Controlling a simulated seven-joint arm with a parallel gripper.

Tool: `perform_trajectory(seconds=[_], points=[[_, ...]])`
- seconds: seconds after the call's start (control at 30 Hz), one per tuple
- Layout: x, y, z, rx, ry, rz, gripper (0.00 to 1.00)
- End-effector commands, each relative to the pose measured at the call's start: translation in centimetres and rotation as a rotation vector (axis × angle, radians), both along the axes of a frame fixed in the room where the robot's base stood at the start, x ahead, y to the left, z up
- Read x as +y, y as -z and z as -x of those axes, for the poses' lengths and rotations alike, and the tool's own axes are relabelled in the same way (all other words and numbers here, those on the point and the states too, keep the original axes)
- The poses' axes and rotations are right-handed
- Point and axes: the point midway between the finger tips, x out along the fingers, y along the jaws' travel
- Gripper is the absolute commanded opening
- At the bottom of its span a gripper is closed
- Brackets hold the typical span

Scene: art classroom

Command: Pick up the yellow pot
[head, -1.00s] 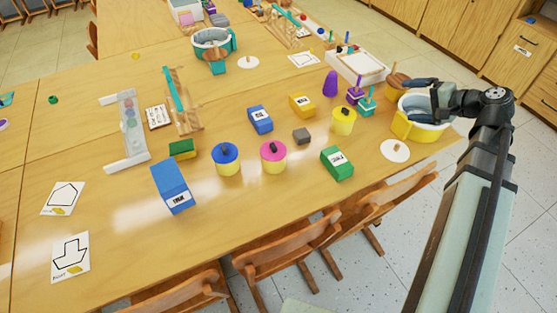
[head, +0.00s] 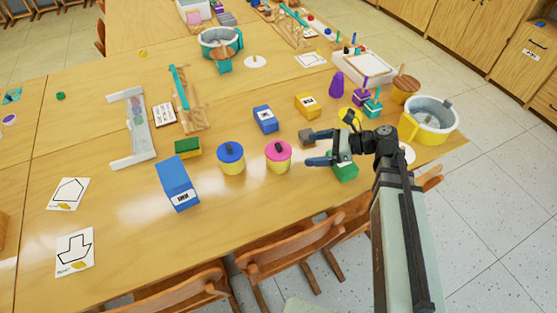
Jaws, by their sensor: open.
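Two more small yellow pots stand in the middle, one with a pink lid (head: 278,152) and one with a blue lid (head: 231,153). My gripper (head: 313,148) is open and empty, pointing left. In the picture it lies between the pink-lidded pot and the green box (head: 344,170), which my arm partly covers. Its height above the table is hard to tell.
A grey block (head: 306,136) shows right by the fingers. Blue (head: 265,119) and orange (head: 308,105) boxes lie behind. A tall blue box (head: 177,184) stands at the left. Chairs (head: 290,240) line the near edge.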

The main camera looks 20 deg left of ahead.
Motion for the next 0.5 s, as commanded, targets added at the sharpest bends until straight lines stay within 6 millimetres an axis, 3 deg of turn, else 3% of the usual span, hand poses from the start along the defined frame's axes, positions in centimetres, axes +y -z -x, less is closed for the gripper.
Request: perform_trajectory(seconds=[0.5], points=[[6.4, 2.8, 1.0, -0.003, -0.001, 0.001, 1.00]])
